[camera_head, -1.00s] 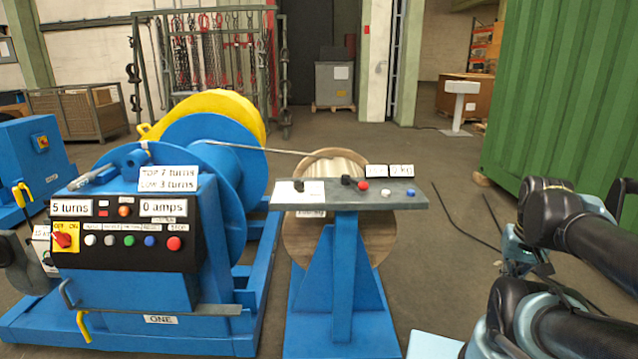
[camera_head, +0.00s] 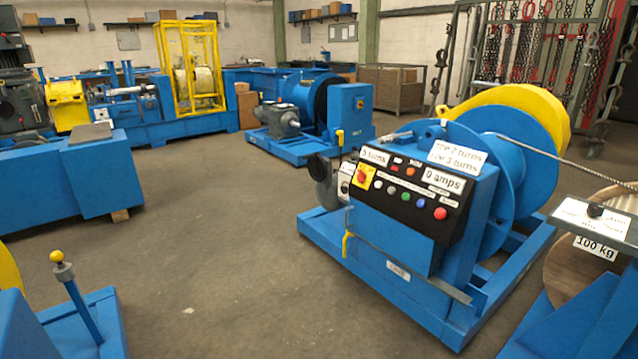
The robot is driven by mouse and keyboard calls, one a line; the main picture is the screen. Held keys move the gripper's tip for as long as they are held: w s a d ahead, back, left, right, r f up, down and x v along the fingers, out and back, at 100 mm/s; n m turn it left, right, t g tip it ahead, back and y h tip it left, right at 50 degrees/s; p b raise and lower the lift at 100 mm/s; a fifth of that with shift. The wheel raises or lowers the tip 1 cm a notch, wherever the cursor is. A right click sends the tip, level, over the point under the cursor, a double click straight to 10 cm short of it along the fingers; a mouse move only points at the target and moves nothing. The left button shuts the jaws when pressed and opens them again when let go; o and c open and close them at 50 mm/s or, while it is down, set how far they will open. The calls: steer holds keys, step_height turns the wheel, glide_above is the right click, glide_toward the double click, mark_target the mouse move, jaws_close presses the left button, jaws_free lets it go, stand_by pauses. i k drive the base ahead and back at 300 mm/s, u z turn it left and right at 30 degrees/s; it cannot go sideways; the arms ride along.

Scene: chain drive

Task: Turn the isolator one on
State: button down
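The isolator (camera_head: 364,175) is a red rotary knob on a yellow plate. It sits at the left end of the black control panel (camera_head: 410,192) on the blue winch marked ONE (camera_head: 398,271). The knob's exact setting is too small to read. The panel also carries a row of coloured buttons and the labels "5 turns" (camera_head: 374,156) and "0 amps" (camera_head: 443,180). My gripper and arm are outside the view now.
A lever with a yellow knob (camera_head: 57,257) stands on a blue base at the lower left. Another blue machine (camera_head: 348,108) stands behind the winch. A desk-like stand (camera_head: 595,215) is at the right. Open floor (camera_head: 225,235) lies left of the winch.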

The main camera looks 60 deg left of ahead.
mark_target(361, 177)
steer(key=u, duration=2.05)
steer(key=k, duration=0.7)
steer(key=u, duration=0.5)
steer(key=i, duration=0.85)
steer(key=u, duration=0.25)
